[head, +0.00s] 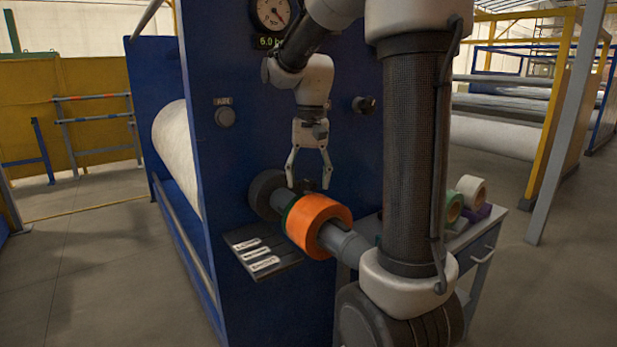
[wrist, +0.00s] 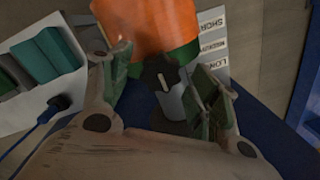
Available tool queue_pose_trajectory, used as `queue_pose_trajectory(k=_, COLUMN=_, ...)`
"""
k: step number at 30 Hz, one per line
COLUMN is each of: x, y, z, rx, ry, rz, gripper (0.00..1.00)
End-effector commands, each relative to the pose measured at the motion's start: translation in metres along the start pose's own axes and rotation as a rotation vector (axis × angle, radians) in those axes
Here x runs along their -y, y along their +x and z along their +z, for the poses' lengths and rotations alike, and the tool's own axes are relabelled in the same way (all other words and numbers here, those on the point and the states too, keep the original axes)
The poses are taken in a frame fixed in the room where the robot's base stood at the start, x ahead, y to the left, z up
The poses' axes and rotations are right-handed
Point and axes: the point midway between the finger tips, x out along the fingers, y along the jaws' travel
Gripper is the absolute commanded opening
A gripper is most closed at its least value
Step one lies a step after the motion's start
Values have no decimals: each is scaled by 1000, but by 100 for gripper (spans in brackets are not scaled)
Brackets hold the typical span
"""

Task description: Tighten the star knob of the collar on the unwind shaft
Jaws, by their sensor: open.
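The grey unwind shaft (head: 345,243) sticks out from the blue machine panel and carries an orange roll (head: 320,222) with a green inner edge. My gripper (head: 309,180) hangs open and pointing down, just above the shaft on the panel side of the roll. In the wrist view, the dark star knob (wrist: 158,74), with a pale mark on it, sits between my spread fingers (wrist: 163,72), apart from both as far as I can tell. The shaft (wrist: 172,104) shows below it. The collar itself is mostly hidden by the knob and cannot be told apart clearly.
A dark round hub (head: 266,193) is at the panel end of the shaft. A label shelf (head: 262,250) lies below the roll. A grey cart (head: 480,246) with several coloured rolls stands to the right. A gauge (head: 272,12) and knobs are on the panel above.

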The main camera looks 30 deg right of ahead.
Motion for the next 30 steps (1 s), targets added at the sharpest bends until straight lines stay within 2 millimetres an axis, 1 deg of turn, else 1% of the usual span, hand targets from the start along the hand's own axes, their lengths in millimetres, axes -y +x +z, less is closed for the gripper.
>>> queue_pose_trajectory(k=2, x=0, y=-3, z=0, rx=-1, ry=0, rz=-1, gripper=62)
queue_pose_trajectory(k=5, x=0, y=-14, z=0, rx=-2, ry=0, rz=-1, gripper=62)
queue_pose_trajectory(k=8, x=0, y=-34, z=-1, rx=-5, ry=0, rz=-2, gripper=62)
queue_pose_trajectory(k=12, x=0, y=-67, z=-1, rx=-5, ry=0, rz=-2, gripper=62)
queue_pose_trajectory(k=15, x=0, y=-88, z=-1, rx=-4, ry=0, rz=-2, gripper=62)
queue_pose_trajectory(k=18, x=0, y=-104, z=-1, rx=-3, ry=0, rz=-1, gripper=62)
queue_pose_trajectory(k=21, x=0, y=-114, z=-1, rx=-2, ry=0, rz=-1, gripper=62)
queue_pose_trajectory(k=24, x=0, y=-119, z=0, rx=-1, ry=0, rz=0, gripper=62)
queue_pose_trajectory(k=30, x=0, y=-120, z=0, rx=-1, ry=0, rz=0, gripper=62)
